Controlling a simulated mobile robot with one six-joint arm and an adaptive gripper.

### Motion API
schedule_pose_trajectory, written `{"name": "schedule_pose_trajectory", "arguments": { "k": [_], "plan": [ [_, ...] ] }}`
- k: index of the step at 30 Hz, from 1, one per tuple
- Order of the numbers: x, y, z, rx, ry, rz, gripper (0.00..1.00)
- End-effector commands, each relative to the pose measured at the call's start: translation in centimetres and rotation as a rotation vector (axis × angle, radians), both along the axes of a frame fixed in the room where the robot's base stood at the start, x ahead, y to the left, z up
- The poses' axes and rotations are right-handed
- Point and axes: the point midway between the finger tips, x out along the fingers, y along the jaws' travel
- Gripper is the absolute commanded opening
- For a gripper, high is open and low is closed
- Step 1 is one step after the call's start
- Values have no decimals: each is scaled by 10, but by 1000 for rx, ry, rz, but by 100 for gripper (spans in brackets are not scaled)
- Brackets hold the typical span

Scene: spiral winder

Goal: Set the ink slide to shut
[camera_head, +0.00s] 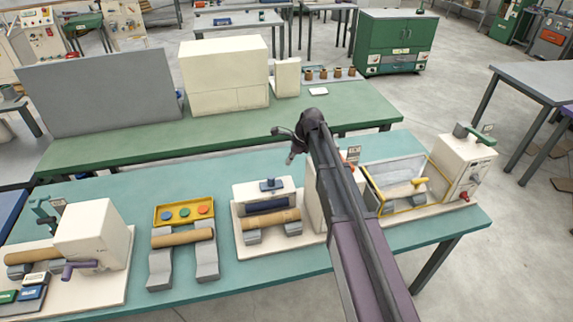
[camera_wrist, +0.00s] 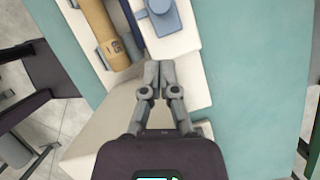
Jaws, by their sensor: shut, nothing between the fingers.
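A white unit (camera_head: 263,192) with a blue knob (camera_head: 270,184) on its top stands mid-bench in the head view. The knob, which looks like the ink slide's handle, also shows at the top of the wrist view (camera_wrist: 164,16). A dark blue roller or slot (camera_head: 265,205) and a tan roller (camera_head: 272,219) sit below it. My gripper (camera_head: 290,158) hangs above the bench, behind and slightly right of the unit. In the wrist view my gripper (camera_wrist: 158,68) has its fingertips together, empty and apart from the knob. I see no label for the slide's setting.
A white housing (camera_head: 315,205) stands right of the unit, partly behind my arm. A yellow-framed tray (camera_head: 396,208) and a crank box (camera_head: 463,165) are farther right. The teal bench behind the unit is clear.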

Motion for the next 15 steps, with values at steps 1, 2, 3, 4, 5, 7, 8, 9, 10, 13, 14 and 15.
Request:
{"name": "schedule_pose_trajectory", "arguments": {
  "k": [1, 2, 3, 4, 5, 7, 8, 9, 10, 13, 14, 15],
  "plan": [
    [0, 1, -5, 0, 0, 0, 0],
    [0, 2, -7, 0, 0, 1, 0],
    [0, 3, -10, 0, 0, 1, 0],
    [0, 4, -12, 0, 0, 1, 0],
    [0, 5, -14, 0, 0, 1, 0],
    [0, 7, -19, 0, 0, 1, 0],
    [0, 8, -21, 0, 0, 1, 0],
    [0, 9, -25, 0, 0, 1, 0],
    [0, 10, -27, 0, 0, 1, 0],
    [0, 13, -35, 0, 0, 2, 0],
    [0, 14, -37, 0, 0, 2, 0],
    [1, 16, -40, 0, 0, 2, 0]
  ]
}}
